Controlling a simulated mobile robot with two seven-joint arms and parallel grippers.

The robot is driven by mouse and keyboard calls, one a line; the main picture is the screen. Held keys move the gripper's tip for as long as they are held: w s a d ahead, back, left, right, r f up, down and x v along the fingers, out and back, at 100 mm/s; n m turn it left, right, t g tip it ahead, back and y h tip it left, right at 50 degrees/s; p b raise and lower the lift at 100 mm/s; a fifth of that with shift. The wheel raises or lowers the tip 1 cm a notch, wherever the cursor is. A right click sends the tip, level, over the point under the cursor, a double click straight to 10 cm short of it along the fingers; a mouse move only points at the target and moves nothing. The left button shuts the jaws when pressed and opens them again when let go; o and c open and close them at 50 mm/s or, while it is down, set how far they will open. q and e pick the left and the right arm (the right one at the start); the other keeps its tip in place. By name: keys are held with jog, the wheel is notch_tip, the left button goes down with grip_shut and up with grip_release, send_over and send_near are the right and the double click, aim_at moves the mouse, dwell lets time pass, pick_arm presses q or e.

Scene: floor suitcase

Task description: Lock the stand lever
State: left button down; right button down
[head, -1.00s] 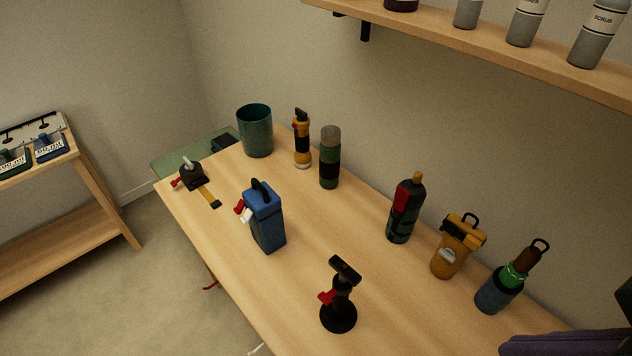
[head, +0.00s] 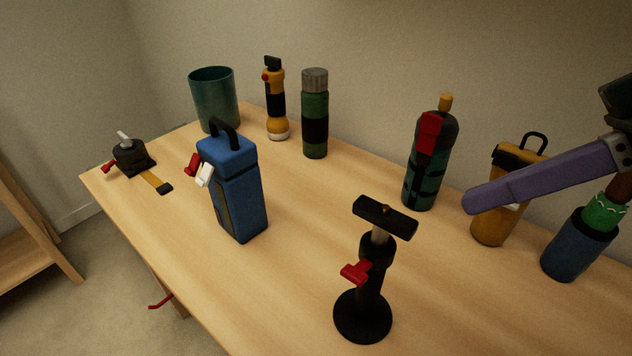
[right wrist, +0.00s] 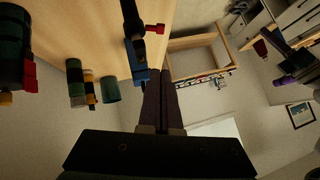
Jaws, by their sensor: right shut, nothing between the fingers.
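The black stand (head: 363,313) is upright on the wooden table, with a round base and a flat crossbar on top. Its red stand lever (head: 356,272) sticks out to the left from the collar on the post. In the right wrist view the red lever (right wrist: 155,29) shows beside the dark post, beyond my fingertips. My right gripper (head: 474,203) reaches in from the right with purple fingers shut and empty, above and to the right of the stand, apart from it. The shut fingers also show in the right wrist view (right wrist: 161,75).
A blue container (head: 236,195) stands left of the stand. A green-black bottle (head: 431,165), a yellow canister (head: 490,228) and a blue-green bottle (head: 574,250) stand to its right; my right gripper partly covers the canister. Bare tabletop lies between the container and the stand.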

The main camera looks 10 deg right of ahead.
pick_arm(q)
jog(key=shift+f, duration=0.25)
pick_arm(e)
jog(key=shift+w+f, duration=0.1)
jog(key=shift+w, duration=0.1)
send_near(346, 267)
jog(key=w+a, duration=0.2)
jog(key=w, duration=0.1)
pick_arm(q)
jog(key=shift+a+f+b, duration=0.1)
jog(key=shift+f+b, duration=0.25)
jog(key=shift+f, duration=0.05)
pick_arm(e)
jog(key=shift+s+a+f, duration=0.1)
jog(key=shift+a+f, duration=0.15)
jog(key=shift+f, duration=0.4)
jog(key=shift+s+a+f, duration=0.1)
jog(key=shift+a+f, duration=0.1)
jog(key=shift+f, duration=0.5)
jog(key=shift+s+a+f, duration=0.15)
jog(key=shift+a+f, duration=0.1)
jog(key=shift+f, duration=0.4)
pick_arm(q)
jog(key=shift+r, duration=0.15)
